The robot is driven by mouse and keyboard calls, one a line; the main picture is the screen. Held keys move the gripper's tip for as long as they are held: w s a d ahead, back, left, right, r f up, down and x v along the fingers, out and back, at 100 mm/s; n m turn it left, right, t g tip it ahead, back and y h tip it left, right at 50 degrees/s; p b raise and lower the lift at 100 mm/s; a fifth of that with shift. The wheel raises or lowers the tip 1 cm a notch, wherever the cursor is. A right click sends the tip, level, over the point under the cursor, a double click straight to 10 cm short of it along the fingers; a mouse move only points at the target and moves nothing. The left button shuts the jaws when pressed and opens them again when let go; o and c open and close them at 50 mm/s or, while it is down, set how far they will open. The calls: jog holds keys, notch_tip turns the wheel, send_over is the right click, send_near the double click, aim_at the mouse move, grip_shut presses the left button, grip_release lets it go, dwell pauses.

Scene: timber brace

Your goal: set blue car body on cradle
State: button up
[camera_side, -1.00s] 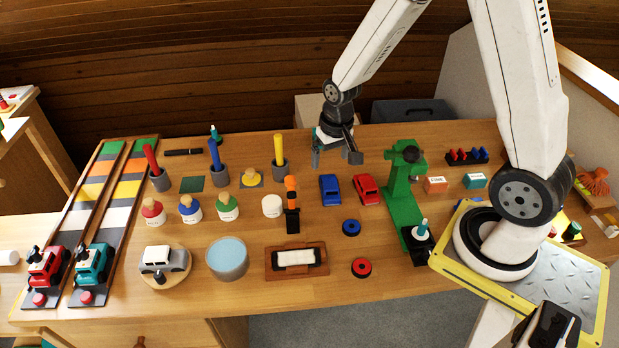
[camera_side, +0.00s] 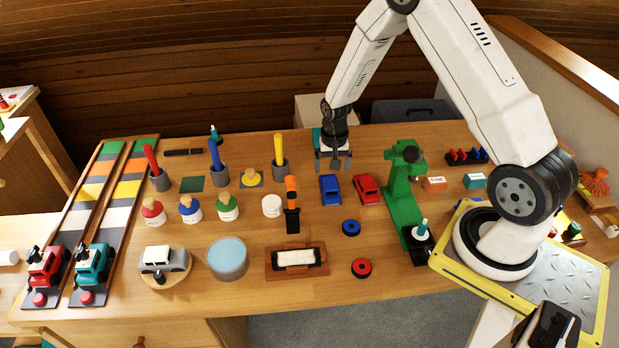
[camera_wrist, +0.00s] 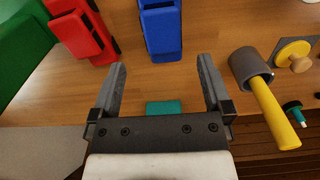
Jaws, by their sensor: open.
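The blue car body (camera_side: 330,189) lies on the table beside a red car (camera_side: 367,189). In the wrist view the blue car body (camera_wrist: 161,30) is ahead of the fingers, near the top edge and partly cut off. My gripper (camera_side: 334,166) points down behind the blue car body in the side view, open and empty, apart from it. In the wrist view the fingers of my gripper (camera_wrist: 160,78) are spread over bare wood. A brown wooden holder with a white pad (camera_side: 297,258) stands nearer the front; I cannot tell for certain that it is the cradle.
A green press (camera_side: 400,190) stands right of the cars. A black-and-orange tool (camera_side: 291,205) stands left of them. A grey cup with a yellow handle (camera_side: 279,165) is left of my gripper. A teal block (camera_wrist: 163,107) lies below my gripper.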

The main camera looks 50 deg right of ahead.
aim_at(330, 183)
jog(key=shift+f, duration=1.15)
jog(key=shift+w+a+f, duration=0.1)
jog(key=shift+f, duration=2.45)
jog(key=c, duration=1.2)
jog(key=shift+r, duration=0.1)
jog(key=shift+r, duration=4.9)
jog(key=shift+r, duration=0.1)
